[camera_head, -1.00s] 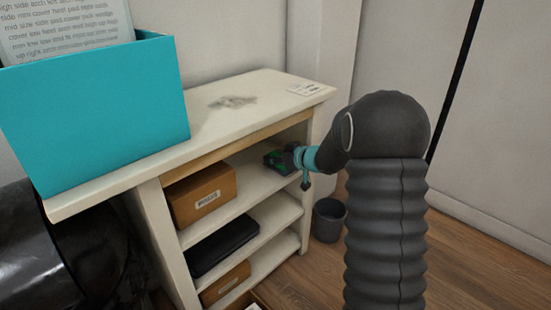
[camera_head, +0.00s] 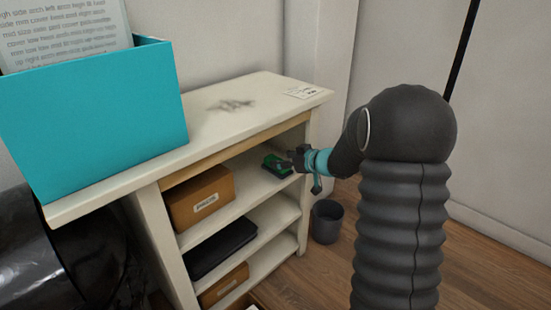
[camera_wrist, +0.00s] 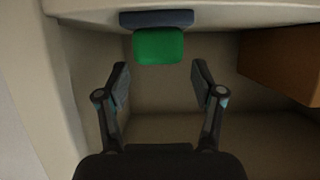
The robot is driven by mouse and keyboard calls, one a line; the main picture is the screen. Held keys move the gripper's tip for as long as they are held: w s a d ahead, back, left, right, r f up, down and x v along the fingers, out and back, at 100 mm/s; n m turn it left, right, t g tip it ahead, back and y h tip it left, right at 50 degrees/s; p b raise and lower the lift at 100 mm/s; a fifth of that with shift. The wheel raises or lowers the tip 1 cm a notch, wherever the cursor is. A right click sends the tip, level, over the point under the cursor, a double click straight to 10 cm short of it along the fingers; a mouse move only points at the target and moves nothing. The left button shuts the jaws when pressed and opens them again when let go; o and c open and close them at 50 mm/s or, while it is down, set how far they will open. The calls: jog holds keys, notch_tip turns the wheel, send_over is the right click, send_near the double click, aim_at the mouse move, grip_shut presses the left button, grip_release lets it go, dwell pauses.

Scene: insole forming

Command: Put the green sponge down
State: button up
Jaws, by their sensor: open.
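The green sponge (camera_head: 273,162) lies on the upper shelf of the white shelf unit, near its right end. In the wrist view the sponge (camera_wrist: 158,46) shows as a green block with a dark blue-grey part (camera_wrist: 156,18) along one side. My gripper (camera_head: 293,158) is beside the sponge at the shelf's open front. In the wrist view my gripper (camera_wrist: 160,76) is open and empty, its two fingers spread apart, with the sponge beyond the fingertips and not between them.
A brown labelled box (camera_head: 200,199) stands left of the sponge on the same shelf; it also shows in the wrist view (camera_wrist: 283,62). A black case (camera_head: 222,247) lies on the shelf below. A teal box (camera_head: 95,115) is on top. A dark bin (camera_head: 327,221) stands on the floor at right.

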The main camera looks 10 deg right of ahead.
jog(key=s+d+r+m+t+h, duration=0.1)
jog(key=s+d+r+m+h, duration=0.2)
jog(key=s+r+h, duration=0.35)
jog(key=s+d+r+m+h, duration=0.2)
jog(key=s+d+r+h, duration=0.15)
jog(key=s+r, duration=0.5)
jog(key=s+a+f+g+y, duration=0.1)
jog(key=s+a+f+g, duration=0.1)
jog(key=s, duration=0.7)
jog(key=s+a+f+m+g+y, duration=0.1)
jog(key=s+a, duration=0.3)
jog(key=s, duration=0.4)
jog(key=s+a+f+g, duration=0.2)
jog(key=s+a+g, duration=0.1)
jog(key=s, duration=0.6)
jog(key=shift+s+f+m+g+y+p, duration=0.3)
jog(key=shift+f+y+p, duration=0.1)
jog(key=shift+p, duration=0.05)
notch_tip(320, 180, up, 4)
jog(key=p, duration=0.4)
jog(key=shift+r, duration=0.2)
